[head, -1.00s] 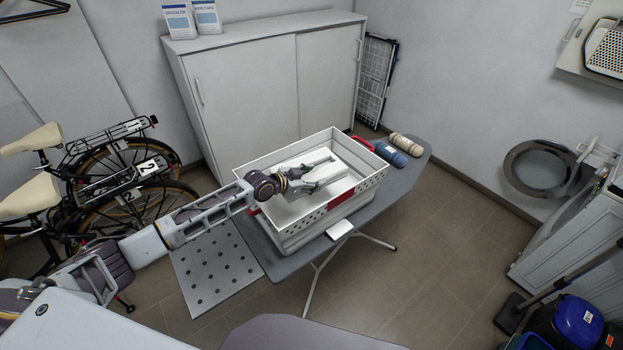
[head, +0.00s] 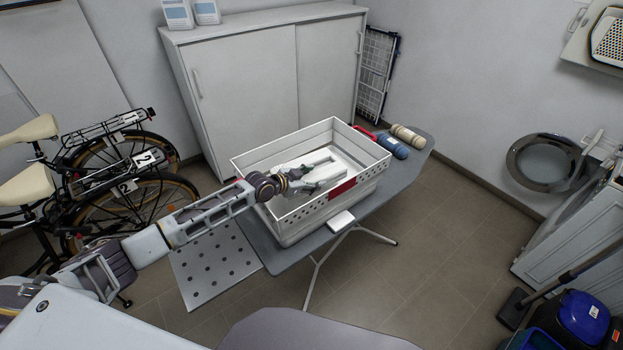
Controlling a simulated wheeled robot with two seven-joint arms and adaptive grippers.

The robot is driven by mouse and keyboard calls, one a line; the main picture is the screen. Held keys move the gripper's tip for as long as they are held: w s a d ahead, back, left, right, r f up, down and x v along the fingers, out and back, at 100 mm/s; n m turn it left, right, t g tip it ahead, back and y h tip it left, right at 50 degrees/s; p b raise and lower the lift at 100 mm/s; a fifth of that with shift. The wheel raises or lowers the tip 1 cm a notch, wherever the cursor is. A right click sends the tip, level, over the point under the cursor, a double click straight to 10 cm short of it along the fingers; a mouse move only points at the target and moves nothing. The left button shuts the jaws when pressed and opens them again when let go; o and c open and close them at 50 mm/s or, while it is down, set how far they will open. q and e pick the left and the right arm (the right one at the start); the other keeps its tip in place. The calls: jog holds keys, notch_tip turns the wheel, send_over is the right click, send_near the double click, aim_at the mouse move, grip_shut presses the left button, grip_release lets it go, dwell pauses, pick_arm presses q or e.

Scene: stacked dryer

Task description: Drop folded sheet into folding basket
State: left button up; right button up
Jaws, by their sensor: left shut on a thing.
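The folding basket (head: 300,216) is a white box with perforated walls and red handle parts, standing open on the ironing board. My left gripper (head: 330,168) reaches in over its left wall and is inside the rim. It is shut on the folded sheet (head: 352,163), a flat white bundle that shows inside the basket. The gripper covers part of the sheet, and I cannot tell whether the sheet touches the basket floor. My right gripper is not in view.
The grey ironing board (head: 405,168) holds a blue roll (head: 394,148) and a beige roll (head: 408,135) right of the basket. A white cabinet (head: 250,90) stands behind, bicycles (head: 120,190) at left. An open round dryer door (head: 545,165) is at right.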

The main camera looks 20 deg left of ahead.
pick_arm(q)
jog(key=shift+f, duration=0.15)
jog(key=o, duration=1.4)
jog(key=shift+o, duration=0.4)
jog(key=shift+f, duration=0.15)
jog(key=shift+r, duration=5.1)
